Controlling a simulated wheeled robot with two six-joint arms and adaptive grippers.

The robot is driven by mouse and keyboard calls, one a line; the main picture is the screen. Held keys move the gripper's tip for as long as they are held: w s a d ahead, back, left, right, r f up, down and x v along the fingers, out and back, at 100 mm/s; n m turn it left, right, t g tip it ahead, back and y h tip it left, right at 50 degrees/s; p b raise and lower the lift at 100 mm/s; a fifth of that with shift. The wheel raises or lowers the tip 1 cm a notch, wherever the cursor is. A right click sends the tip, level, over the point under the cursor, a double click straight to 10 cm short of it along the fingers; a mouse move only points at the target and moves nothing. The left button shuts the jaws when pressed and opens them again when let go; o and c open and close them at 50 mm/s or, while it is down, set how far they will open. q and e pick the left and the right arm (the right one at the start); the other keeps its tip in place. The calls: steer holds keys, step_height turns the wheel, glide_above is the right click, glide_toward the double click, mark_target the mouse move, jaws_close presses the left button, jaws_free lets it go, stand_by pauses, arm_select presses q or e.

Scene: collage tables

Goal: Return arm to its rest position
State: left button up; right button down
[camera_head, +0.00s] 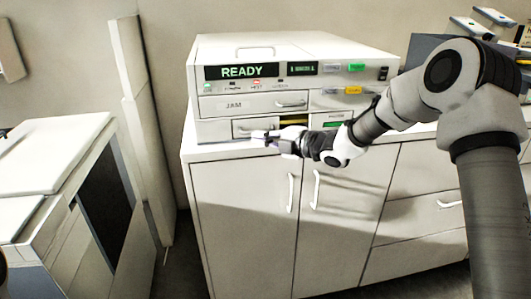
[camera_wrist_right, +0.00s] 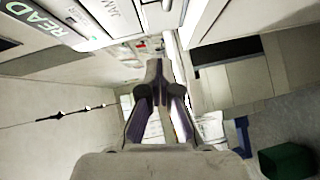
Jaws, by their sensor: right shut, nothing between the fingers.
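My right arm comes in from the right in the head view and reaches left across the front of a white machine (camera_head: 290,58). My right gripper (camera_head: 258,137) is just in front of the machine's lower drawers, above the cabinet's front edge. In the right wrist view its fingers (camera_wrist_right: 157,68) are together with nothing between them. Whether the gripper touches the machine cannot be told. My left gripper is not clearly in view.
The machine, with a green READY display (camera_head: 241,71), stands on a white cabinet (camera_head: 240,220) with handles. A second white machine (camera_head: 50,160) stands at the left. Grey trays (camera_head: 425,48) are behind my arm. A dark green box (camera_wrist_right: 287,161) is on the floor.

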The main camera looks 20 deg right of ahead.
steer(key=d+f+v, duration=0.1)
steer(key=v, duration=0.6)
steer(key=s+a+f+g, duration=0.1)
steer(key=a+f+g, duration=0.15)
steer(key=f, duration=0.55)
steer(key=s+a+f+g, duration=0.1)
steer(key=a+f+g, duration=0.15)
steer(key=f, duration=0.55)
steer(key=s+a+f+m+g+h, duration=0.1)
steer(key=s+a+f+m+g, duration=0.15)
steer(key=s+f, duration=0.5)
steer(key=s+a+f+m+g+h, duration=0.1)
steer(key=s+a+f+m+h, duration=0.25)
steer(key=f, duration=0.65)
steer(key=s+a+f+m+g, duration=0.1)
steer(key=s+f+m+g, duration=0.2)
steer(key=s, duration=0.4)
steer(key=s+a+f+m, duration=0.1)
steer(key=s+f+m, duration=0.1)
steer(key=s+f, duration=0.45)
steer(key=s+d+m+g+h, duration=0.2)
steer(key=s+d+m+h, duration=0.2)
steer(key=s+m, duration=0.7)
steer(key=shift+d+r+m, duration=0.3)
steer(key=shift+d+m, duration=0.4)
